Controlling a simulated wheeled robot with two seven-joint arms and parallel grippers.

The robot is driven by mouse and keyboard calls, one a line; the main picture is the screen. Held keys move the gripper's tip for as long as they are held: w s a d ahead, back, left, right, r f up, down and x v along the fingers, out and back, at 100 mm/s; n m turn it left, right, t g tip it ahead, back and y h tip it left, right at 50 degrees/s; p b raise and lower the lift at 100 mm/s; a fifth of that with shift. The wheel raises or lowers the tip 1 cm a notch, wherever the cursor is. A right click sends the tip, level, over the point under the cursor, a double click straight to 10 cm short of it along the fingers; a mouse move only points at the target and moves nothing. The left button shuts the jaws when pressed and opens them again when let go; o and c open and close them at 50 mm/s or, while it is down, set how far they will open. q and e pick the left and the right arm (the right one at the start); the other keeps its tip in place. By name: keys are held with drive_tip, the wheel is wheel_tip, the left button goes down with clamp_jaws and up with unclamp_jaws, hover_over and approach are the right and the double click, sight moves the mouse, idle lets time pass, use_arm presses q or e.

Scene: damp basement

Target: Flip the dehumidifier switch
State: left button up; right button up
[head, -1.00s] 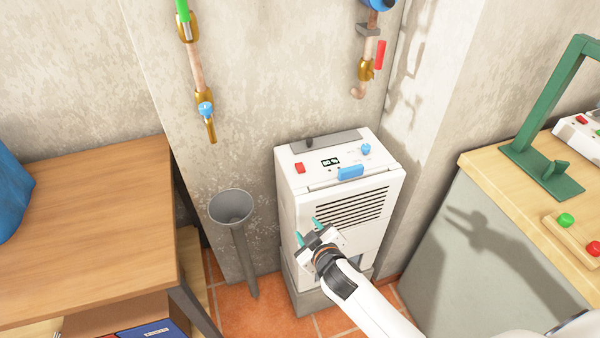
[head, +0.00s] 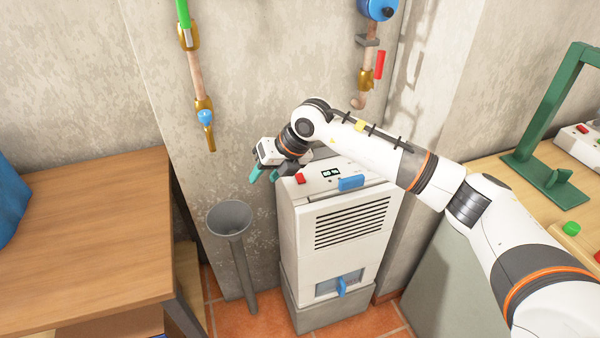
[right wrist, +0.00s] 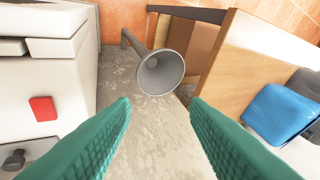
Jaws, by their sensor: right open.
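The white dehumidifier (head: 345,260) stands against the wall on a grey plinth. The red switch also shows at the left in the right wrist view (right wrist: 43,108). My right gripper (head: 264,176) is open and empty, its teal fingers pointing down just left of the dehumidifier's top, beside the switch and apart from it. In the right wrist view the gap between the fingers (right wrist: 160,108) shows only wall and funnel. My right forearm hides the back right of the top panel.
A grey funnel (head: 230,218) on a pipe stands left of the dehumidifier. A wooden table (head: 80,230) fills the left; a workbench with a green frame (head: 545,120) is at right. Pipes with valves (head: 204,118) run down the wall above.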

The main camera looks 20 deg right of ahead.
sight(299, 174)
drive_tip(key=w+d+r+m+h, duration=0.1)
drive_tip(key=d+h, duration=0.2)
drive_tip(key=d, duration=0.2)
drive_tip(key=w+d+r+h, duration=0.2)
drive_tip(key=d, duration=0.3)
drive_tip(key=shift+t, duration=0.4)
drive_tip(key=x, duration=1.1)
drive_tip(key=shift+d+f+p, duration=0.15)
drive_tip(key=shift+f+p, duration=0.2)
drive_tip(key=shift+f, duration=0.05)
drive_tip(key=shift+c, duration=0.3)
